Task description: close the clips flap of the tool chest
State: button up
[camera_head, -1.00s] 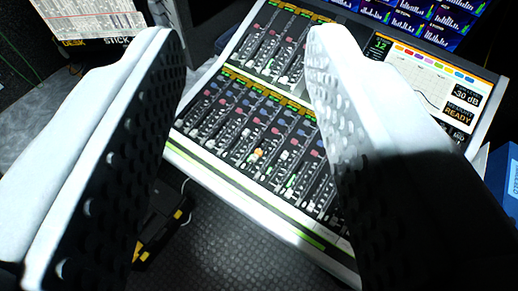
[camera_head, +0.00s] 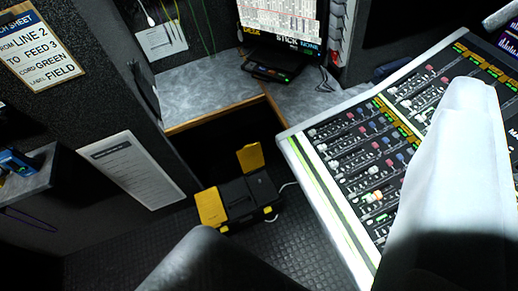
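The tool chest (camera_head: 238,204) is a small black box with yellow parts. It stands on the dark floor at the lower middle of the view. One yellow flap (camera_head: 250,157) stands raised at its far right side. Another yellow flap (camera_head: 211,207) lies at its left end. No label is readable, so I cannot tell which one is the clips flap.
The mixing console (camera_head: 340,205) fills the right side. A grey desk (camera_head: 208,88) with a wooden edge stands behind the chest, above a dark recess. A shelf (camera_head: 40,180) juts out at the left. A white cable lies beside the chest. Floor is clear left of the chest.

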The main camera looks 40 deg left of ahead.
aim_at(250, 158)
jog(key=u, duration=0.45)
jog(key=k, duration=1.2)
jog(key=u, duration=0.6)
jog(key=i, duration=1.9)
jog(key=z, duration=0.5)
jog(key=i, duration=0.75)
jog(key=z, duration=0.35)
